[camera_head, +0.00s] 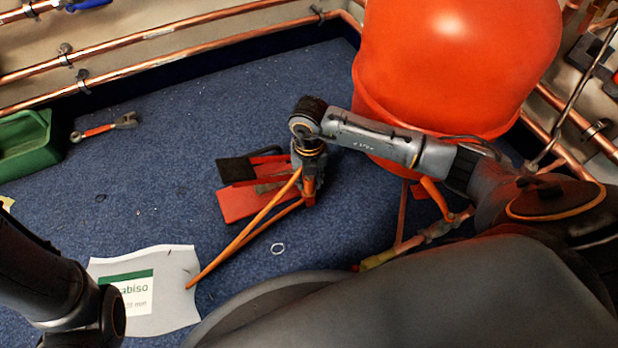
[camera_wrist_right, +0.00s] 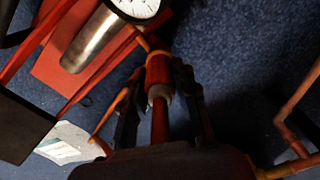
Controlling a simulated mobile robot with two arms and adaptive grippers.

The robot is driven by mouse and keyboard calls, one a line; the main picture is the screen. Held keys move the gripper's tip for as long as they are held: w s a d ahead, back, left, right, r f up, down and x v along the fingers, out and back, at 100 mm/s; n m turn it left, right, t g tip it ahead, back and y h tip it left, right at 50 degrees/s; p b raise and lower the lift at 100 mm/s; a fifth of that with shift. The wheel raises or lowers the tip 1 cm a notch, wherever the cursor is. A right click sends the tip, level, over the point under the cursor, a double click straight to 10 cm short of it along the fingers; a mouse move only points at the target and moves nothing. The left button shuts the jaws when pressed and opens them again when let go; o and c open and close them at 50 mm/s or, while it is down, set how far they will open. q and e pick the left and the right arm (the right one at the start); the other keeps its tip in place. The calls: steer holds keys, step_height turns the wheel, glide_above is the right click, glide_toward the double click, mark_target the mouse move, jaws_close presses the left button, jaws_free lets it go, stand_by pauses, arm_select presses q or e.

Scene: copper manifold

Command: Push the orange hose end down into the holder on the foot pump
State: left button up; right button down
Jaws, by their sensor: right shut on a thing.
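The red foot pump (camera_head: 242,204) stands on the blue floor, with a black pedal (camera_head: 236,170). My right gripper (camera_head: 309,186) points down at the pump's right end. In the right wrist view, its two dark fingers (camera_wrist_right: 160,88) are shut around the orange hose end (camera_wrist_right: 157,70), which has a pale ring at its near side. The orange hose (camera_head: 243,236) runs down-left to the floor. The wrist view also shows the pump's metal cylinder (camera_wrist_right: 94,40) and white gauge (camera_wrist_right: 137,5). I cannot make out the holder or whether the hose end touches it.
A large orange-red tank (camera_head: 455,65) stands behind my right forearm. A white sheet (camera_head: 178,280) lies at the lower left. A green crate (camera_head: 25,140) and an orange-handled wrench (camera_head: 103,127) lie far left. A small pale ring (camera_head: 278,249) lies near the pump. Copper pipes (camera_head: 160,32) line the wall.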

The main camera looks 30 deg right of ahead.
steer(key=c, duration=1)
jaws_free()
steer(key=shift+o, duration=0.2)
step_height(320, 180, up, 11)
steer(key=shift+f, duration=0.2)
steer(key=shift+r, duration=0.7)
